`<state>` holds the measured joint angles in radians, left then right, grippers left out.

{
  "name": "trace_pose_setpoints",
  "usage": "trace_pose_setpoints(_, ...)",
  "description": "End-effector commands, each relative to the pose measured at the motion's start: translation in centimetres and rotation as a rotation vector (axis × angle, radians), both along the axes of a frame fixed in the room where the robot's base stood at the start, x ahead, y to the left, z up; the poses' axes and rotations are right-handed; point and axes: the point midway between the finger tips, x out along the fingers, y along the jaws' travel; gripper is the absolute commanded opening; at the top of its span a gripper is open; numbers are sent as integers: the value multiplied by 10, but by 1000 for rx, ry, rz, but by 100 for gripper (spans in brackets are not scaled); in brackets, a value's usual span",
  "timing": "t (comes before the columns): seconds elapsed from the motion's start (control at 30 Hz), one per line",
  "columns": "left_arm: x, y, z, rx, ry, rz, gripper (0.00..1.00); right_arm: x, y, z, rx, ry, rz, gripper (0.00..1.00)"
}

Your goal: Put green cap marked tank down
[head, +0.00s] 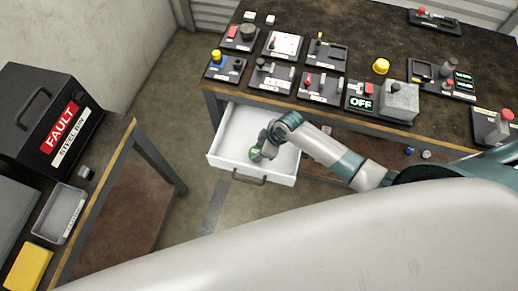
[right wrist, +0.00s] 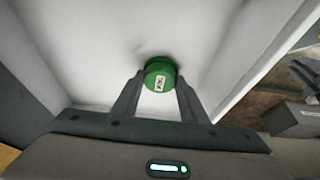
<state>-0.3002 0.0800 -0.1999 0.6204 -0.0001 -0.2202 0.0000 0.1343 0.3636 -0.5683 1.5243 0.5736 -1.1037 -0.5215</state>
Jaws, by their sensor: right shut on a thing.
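The green cap (right wrist: 160,74) has a small white label with dark marks that I cannot read clearly. My right gripper (right wrist: 160,92) is shut on it, with one finger on each side. In the head view the green cap (head: 255,154) shows at the tip of my right gripper (head: 262,150), inside the open white drawer (head: 222,160). In the right wrist view the drawer's white floor and wall lie around the cap. I cannot tell whether the cap touches the floor. My left gripper is not in view.
The drawer hangs open under the dark workbench (head: 300,25), which carries several control panels, a yellow knob (head: 381,66) and a grey box (head: 399,101). A side bench at left holds a FAULT box (head: 40,115), a grey tray (head: 66,212) and a yellow block (head: 27,268).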

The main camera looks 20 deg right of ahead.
Motion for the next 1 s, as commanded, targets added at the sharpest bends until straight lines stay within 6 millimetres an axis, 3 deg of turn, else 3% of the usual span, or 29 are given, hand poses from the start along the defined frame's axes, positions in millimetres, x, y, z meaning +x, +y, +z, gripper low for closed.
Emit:
trace_pose_setpoints(0.07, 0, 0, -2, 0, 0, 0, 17, 0, 0, -3, 0, 0, 0, 16)
trace_pose_setpoints(0.1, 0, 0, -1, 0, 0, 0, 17, 0, 0, -2, 0, 0, 0, 46)
trace_pose_setpoints(0.17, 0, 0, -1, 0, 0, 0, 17, 0, 0, -2, 0, 0, 0, 58)
trace_pose_setpoints(0.67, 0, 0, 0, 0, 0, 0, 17, 0, -2, 5, -1, -1, 1, 58)
trace_pose_setpoints(1.0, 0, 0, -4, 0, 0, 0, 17, -9, -15, 43, -1, -3, 2, 58)
